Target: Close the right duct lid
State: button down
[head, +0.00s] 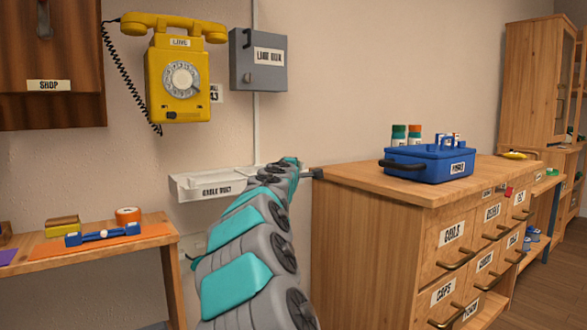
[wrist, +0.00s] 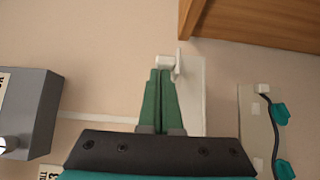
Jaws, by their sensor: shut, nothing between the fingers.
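In the head view, a white cable duct (head: 203,186) is mounted low on the wall, and my arm hides its right part. In the wrist view, my gripper (wrist: 160,72) has its two green fingers together and empty. A white panel (wrist: 192,92), which looks like a duct lid, stands just right of the fingers, with a small white knob-like piece (wrist: 166,61) at their tips. I cannot tell whether they touch.
A wooden drawer cabinet (head: 365,245) stands close to the right of my arm, with a blue case (head: 428,166) on top. A grey line box (head: 258,60) and a yellow dial phone (head: 178,80) hang above. A low wooden table (head: 100,246) is on the left.

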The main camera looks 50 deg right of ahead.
jog(key=shift+s+d+f, duration=0.15)
jog(key=s+a, duration=0.4)
jog(key=a, duration=0.8)
jog(key=shift+a+b, duration=0.4)
